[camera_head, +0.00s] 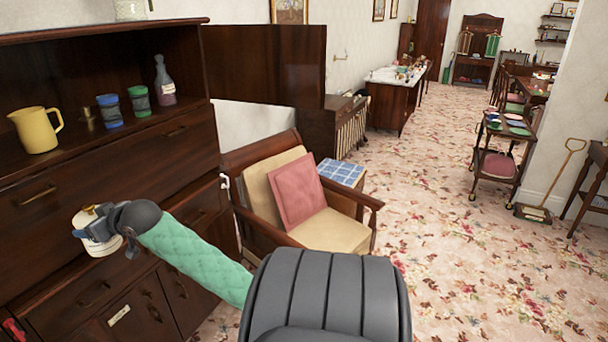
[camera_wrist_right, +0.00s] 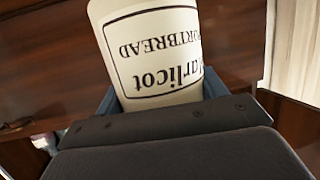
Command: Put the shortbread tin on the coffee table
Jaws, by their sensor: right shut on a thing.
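The shortbread tin (camera_head: 100,246) is a cream cylinder, held in front of the dark wooden cabinet at the left of the head view. In the right wrist view the tin (camera_wrist_right: 155,50) shows large, with its dark lettering upside down. My right gripper (camera_head: 104,232) is shut on the tin, with a blue finger on each side of it in the wrist view. The gripper hides part of the tin in the head view. I cannot pick out a coffee table for sure. My left gripper is not in view.
The cabinet (camera_head: 105,163) holds a yellow jug (camera_head: 36,130), blue and green cups, and a bottle (camera_head: 164,82). A wooden armchair with a pink cushion (camera_head: 296,190) stands to the right, beside a blue checked top (camera_head: 342,172). Flowered carpet (camera_head: 450,230) lies open at the right.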

